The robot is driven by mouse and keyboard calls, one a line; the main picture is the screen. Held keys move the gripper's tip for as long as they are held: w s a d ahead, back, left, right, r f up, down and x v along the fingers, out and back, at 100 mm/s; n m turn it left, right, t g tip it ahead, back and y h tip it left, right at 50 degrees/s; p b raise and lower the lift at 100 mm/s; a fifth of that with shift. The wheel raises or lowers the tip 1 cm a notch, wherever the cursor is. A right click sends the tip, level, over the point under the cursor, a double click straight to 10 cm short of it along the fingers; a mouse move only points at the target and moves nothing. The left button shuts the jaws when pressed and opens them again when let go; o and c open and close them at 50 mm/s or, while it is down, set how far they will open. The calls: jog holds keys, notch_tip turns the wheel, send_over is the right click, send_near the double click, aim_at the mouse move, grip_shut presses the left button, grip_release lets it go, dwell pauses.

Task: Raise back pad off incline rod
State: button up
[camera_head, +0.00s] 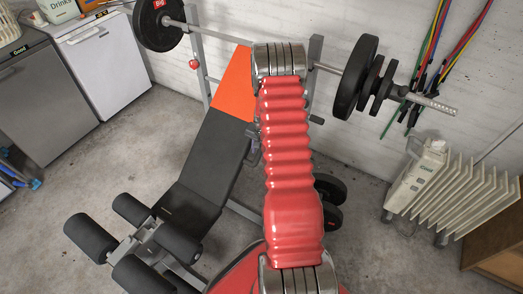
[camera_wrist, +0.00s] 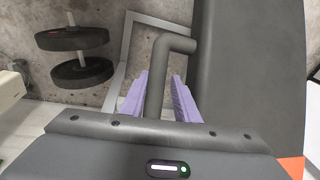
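The back pad (camera_head: 213,150) of the weight bench slopes up to the wall, black below and orange at its upper end. Its dark side fills the right of the wrist view (camera_wrist: 245,60). The grey incline rod (camera_wrist: 156,85) bends at its top toward the pad in the wrist view. My gripper (camera_wrist: 160,77) has its two purple fingers on either side of the rod's straight part. The fingers are apart, with a gap showing at the right finger. Whether the left finger touches the rod is unclear. My arm hides the gripper in the head view.
A loaded barbell (camera_head: 230,41) rests on the rack above the pad. Roller pads (camera_head: 90,238) are at the bench's lower end. A white radiator (camera_head: 450,190) stands right; cabinets (camera_head: 103,65) stand left.

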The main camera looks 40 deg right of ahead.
jog(key=o, duration=0.4)
jog(key=shift+d, duration=0.1)
jog(key=shift+c, duration=0.2)
jog(key=shift+s, duration=0.1)
notch_tip(320, 180, up, 13)
jog(key=s, duration=0.2)
jog(key=shift+a+r, duration=0.2)
jog(key=shift+a, duration=0.1)
jog(key=shift+s, duration=0.1)
dwell(0.4)
